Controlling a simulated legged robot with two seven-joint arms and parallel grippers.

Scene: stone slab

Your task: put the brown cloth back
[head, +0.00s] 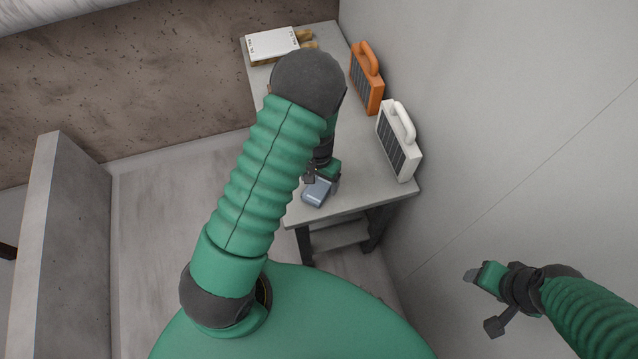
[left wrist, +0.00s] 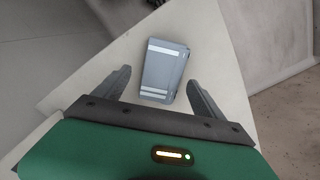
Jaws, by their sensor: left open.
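I cannot make out a brown cloth for certain in either view. Tan-brown pieces (head: 306,38) show beside and under a white box at the table's far end; I cannot tell what they are. My left gripper (head: 321,182) is open over the near end of the table. A blue-grey case (head: 316,193) with pale stripes lies on the table there. In the left wrist view the case (left wrist: 164,72) sits between and beyond the open fingers (left wrist: 160,80), with nothing gripped. My right gripper (head: 482,301) is open and empty, off the table at lower right.
The grey table (head: 350,200) stands against the right wall. The white box (head: 272,45) lies at its far end. An orange panelled unit with a handle (head: 367,80) and a white one (head: 398,145) stand along the wall side. My left arm hides part of the tabletop.

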